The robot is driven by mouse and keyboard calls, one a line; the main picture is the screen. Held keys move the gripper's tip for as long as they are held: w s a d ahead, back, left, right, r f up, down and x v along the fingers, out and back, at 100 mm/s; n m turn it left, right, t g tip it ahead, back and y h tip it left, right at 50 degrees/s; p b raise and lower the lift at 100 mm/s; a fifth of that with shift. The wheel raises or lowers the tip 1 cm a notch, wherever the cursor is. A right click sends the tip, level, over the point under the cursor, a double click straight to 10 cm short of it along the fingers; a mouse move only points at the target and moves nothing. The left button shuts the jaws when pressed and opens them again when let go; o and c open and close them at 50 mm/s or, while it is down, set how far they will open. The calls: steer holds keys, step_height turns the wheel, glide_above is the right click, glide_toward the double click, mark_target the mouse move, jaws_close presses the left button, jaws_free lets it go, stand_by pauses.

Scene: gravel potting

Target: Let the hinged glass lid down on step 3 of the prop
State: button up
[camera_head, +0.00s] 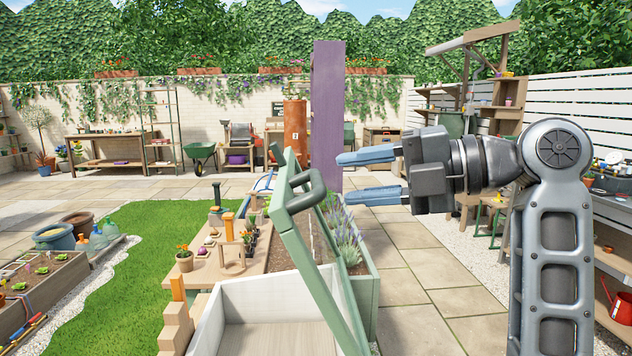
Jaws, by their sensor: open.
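The hinged glass lid (318,272) has a green frame and stands raised steeply over a white-walled box (240,288). A dark green bar handle (316,190) sticks out near the lid's upper end. The prop (176,328) is a light wooden stepped piece at the box's left side; its lower part is cut off by the picture edge. The lid appears clear of the prop's steps. My gripper (348,178) is open and empty, its two blue fingers pointing left toward the handle. It appears just right of the handle, with a gap; the depth between them is hard to judge.
A tall purple post (327,110) stands behind my fingertips. A wooden bench (205,268) with pots and small wooden pieces lies beyond the box. A green planter (362,285) with lavender adjoins on the right. Paving (425,270) is clear further right.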

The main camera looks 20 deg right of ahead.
mark_target(318, 176)
steer(key=shift+p+x, duration=0.4)
steer(key=shift+x, duration=2.7)
jaws_close()
